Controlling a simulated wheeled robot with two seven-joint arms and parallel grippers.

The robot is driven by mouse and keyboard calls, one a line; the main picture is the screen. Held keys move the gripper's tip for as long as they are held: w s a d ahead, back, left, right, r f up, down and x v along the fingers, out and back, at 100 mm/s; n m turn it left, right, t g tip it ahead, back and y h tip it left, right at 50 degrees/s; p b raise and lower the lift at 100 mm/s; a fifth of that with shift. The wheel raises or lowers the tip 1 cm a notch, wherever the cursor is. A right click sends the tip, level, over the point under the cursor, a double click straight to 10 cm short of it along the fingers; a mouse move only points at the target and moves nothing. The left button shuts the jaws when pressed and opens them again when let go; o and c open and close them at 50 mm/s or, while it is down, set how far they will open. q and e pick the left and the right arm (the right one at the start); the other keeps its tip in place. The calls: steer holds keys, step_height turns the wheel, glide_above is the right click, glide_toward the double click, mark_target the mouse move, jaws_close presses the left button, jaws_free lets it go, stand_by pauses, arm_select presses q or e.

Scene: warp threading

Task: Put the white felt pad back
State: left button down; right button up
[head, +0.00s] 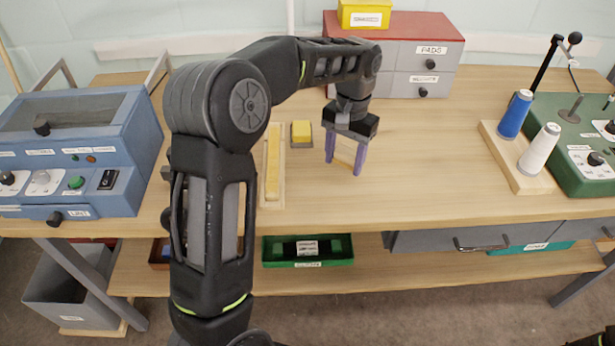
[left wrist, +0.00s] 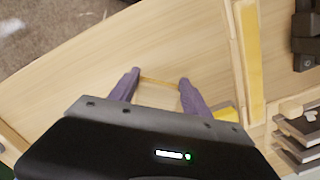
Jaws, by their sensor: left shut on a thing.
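My left gripper (head: 345,165) hangs above the middle of the table, its two purple fingers pointing down. It is shut on a pale, flat, tan-looking piece (head: 345,150) held between the fingers. In the left wrist view the piece (left wrist: 158,94) spans the gap between the fingers (left wrist: 158,80), with a yellowish edge. I cannot tell from its colour whether it is the white felt pad. A grey cabinet (head: 400,84) with a red top and a drawer labelled PADS stands behind the gripper; its drawers look shut.
A yellow block (head: 301,131) and a long wooden tray with a yellow strip (head: 273,160) lie left of the gripper. A blue machine (head: 80,145) stands at the left. Blue (head: 514,114) and white (head: 540,148) spools stand at the right.

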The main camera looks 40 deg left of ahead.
arm_select(q)
steer(key=s+a+r+m+y, duration=0.1)
steer(key=s+a+r+m, duration=0.4)
steer(key=a+m, duration=0.4)
steer(key=shift+s+a+m+y, duration=0.3)
steer(key=shift+a+m+y, duration=0.1)
steer(key=shift+m, duration=0.3)
glide_above(293, 180)
steer(key=f, duration=0.5)
steer(key=shift+w+d+b, duration=0.2)
steer(key=shift+w+b, duration=0.05)
steer(key=shift+b, duration=0.05)
steer(key=shift+r, duration=0.1)
step_height(293, 180, down, 5)
steer(key=shift+f, duration=0.1)
